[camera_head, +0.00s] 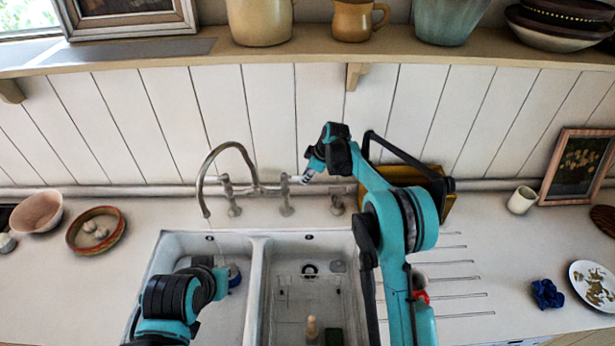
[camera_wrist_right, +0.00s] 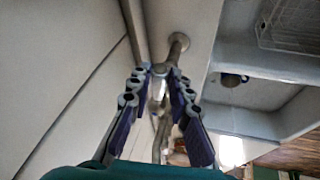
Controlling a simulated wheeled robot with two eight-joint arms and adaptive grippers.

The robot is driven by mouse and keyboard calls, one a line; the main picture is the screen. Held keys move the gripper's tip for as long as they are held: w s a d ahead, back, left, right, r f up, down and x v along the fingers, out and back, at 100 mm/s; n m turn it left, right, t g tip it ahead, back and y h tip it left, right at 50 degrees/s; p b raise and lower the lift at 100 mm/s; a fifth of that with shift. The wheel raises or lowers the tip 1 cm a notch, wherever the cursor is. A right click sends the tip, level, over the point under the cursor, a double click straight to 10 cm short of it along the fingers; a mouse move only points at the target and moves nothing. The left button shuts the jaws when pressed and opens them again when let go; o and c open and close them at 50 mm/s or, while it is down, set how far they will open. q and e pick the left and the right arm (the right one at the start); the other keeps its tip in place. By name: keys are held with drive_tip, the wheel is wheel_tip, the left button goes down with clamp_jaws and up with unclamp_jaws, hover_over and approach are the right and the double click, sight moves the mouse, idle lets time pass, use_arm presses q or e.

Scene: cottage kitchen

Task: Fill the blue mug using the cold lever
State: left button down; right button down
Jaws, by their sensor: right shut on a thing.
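The steel tap (camera_head: 228,146) stands behind the sink, its curved spout reaching over the left basin. My right gripper (camera_head: 309,177) is at the right-hand tap lever (camera_head: 293,179); the right wrist view shows my fingers (camera_wrist_right: 158,90) closed around this metal lever (camera_wrist_right: 158,86). Whether it is the cold one cannot be read. The blue mug (camera_head: 235,278) shows only partly in the left basin, a blue edge beside my left wrist. My left gripper (camera_head: 222,274) is down at the mug, its fingers mostly hidden by the arm, and its grip cannot be made out.
The double sink (camera_head: 257,290) has a divider; the right basin holds a clear rack (camera_head: 305,290) and a brush (camera_head: 312,328). A yellowish box (camera_head: 428,180) with a black frame stands behind my right arm. Bowls (camera_head: 38,212) stand left; a blue cloth (camera_head: 546,294) and plate (camera_head: 594,285) lie right.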

drive_tip(key=shift+s+a+m+t+h+b, duration=0.2)
drive_tip(key=shift+s+m+t+h+b, duration=0.15)
drive_tip(key=shift+s+m, duration=0.4)
drive_tip(key=shift+w, duration=0.15)
drive_tip(key=c, duration=1.4)
unclamp_jaws()
drive_tip(key=shift+r, duration=0.1)
drive_tip(key=v, duration=1.2)
drive_tip(key=shift+d, duration=0.1)
